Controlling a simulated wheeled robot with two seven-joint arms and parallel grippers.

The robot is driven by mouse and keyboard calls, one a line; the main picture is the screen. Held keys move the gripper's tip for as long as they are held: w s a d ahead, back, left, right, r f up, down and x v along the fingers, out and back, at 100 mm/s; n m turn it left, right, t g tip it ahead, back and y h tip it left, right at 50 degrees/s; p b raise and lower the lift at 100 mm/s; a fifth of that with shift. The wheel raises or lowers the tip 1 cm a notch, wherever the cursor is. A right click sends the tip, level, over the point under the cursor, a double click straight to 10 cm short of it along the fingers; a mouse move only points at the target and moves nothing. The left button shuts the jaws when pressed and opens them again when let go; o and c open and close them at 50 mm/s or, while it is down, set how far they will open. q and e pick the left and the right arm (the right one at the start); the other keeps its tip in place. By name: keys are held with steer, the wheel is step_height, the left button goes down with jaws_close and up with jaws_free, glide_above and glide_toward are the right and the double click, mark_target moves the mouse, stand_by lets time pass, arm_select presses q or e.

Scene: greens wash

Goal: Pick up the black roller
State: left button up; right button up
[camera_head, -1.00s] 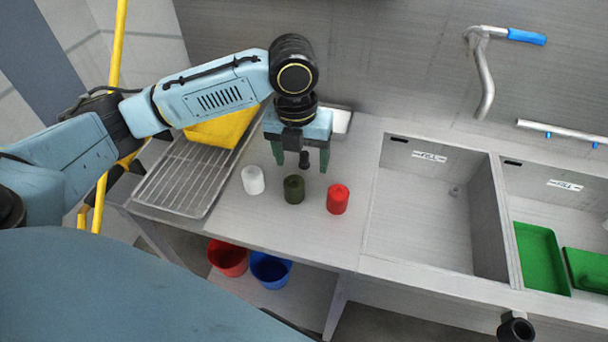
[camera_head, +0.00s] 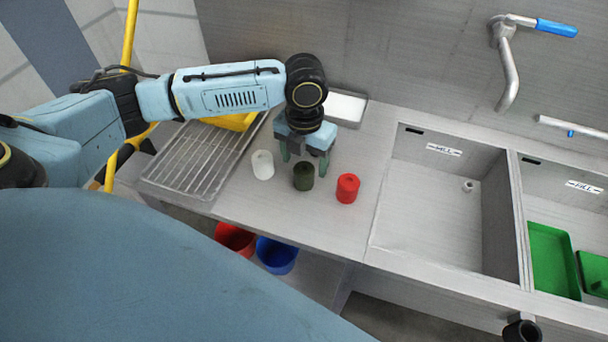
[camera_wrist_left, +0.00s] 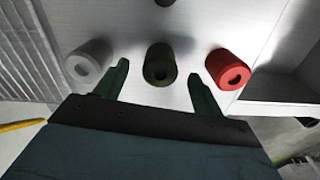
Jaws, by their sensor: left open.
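The roller nearest to black is a very dark, olive-tinged short cylinder (camera_head: 303,177). It stands upright on the steel counter between a white roller (camera_head: 263,165) and a red roller (camera_head: 347,188). In the left wrist view the dark roller (camera_wrist_left: 159,65) shows a round hole in its top. My left gripper (camera_head: 304,167) is open and empty, its green fingers pointing down at the dark roller. In the wrist view the fingers (camera_wrist_left: 160,72) appear on either side of it; I cannot tell their height. My right gripper is out of view.
A wire rack (camera_head: 190,165) lies at the left, a white tray (camera_head: 345,107) behind the gripper. Sink basins (camera_head: 435,215) open at the right. Red (camera_head: 235,238) and blue (camera_head: 277,255) buckets stand below. A dark object (camera_wrist_left: 165,2) is cut off at the wrist view's top.

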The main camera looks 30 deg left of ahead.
mark_target(304, 167)
arm_select(q)
step_height(304, 167, down, 3)
steer(key=shift+s+f, duration=0.1)
steer(key=shift+f, duration=0.05)
steer(key=shift+c, duration=0.3)
steer(key=c, duration=1)
steer(key=shift+c, duration=0.2)
